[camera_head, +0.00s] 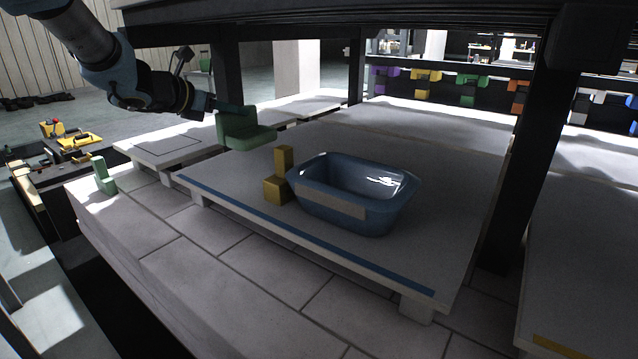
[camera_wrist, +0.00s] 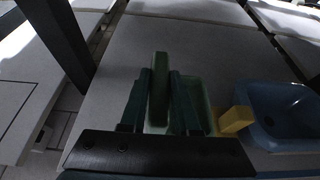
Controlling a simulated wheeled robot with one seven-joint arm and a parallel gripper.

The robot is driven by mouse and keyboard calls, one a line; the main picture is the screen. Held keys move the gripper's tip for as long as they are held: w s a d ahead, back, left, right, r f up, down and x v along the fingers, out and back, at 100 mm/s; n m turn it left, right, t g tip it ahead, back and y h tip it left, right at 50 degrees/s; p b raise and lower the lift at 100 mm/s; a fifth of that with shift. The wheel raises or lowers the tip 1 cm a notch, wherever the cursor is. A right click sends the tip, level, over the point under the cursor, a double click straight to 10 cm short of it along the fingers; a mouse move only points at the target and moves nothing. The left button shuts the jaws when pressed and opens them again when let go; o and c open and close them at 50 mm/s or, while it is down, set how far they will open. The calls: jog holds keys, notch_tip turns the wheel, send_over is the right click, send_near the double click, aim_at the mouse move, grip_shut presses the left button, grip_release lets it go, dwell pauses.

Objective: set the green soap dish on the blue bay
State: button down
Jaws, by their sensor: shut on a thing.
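The green soap dish (camera_head: 262,136) has an upright back plate and a flat tray. My gripper (camera_wrist: 158,88) is shut on its back plate (camera_wrist: 158,100), with one dark finger on each side. The tray (camera_wrist: 203,95) sticks out to the right. The dish is held level above the left back part of the blue bay (camera_head: 445,190), a pale slab with a blue strip along its front edge. In the head view my gripper (camera_head: 222,108) is partly hidden by the dish.
A blue basin (camera_head: 390,210) and a yellow L-shaped piece (camera_head: 274,190) stand side by side on the slab. Another green piece (camera_head: 103,178) stands on the bricks at left. Dark posts (camera_head: 525,160) rise at the corners under an overhead deck. The slab's back and right are clear.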

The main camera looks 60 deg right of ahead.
jog(key=shift+a, duration=0.2)
notch_tip(320, 180, down, 10)
jog(key=shift+r+b, duration=0.2)
jog(key=shift+b, duration=0.5)
jog(key=shift+f+b, duration=0.25)
jog(key=shift+b, duration=0.05)
jog(key=c, duration=0.6)
grip_release()
jog(key=shift+c, duration=0.2)
jog(key=shift+r, duration=0.2)
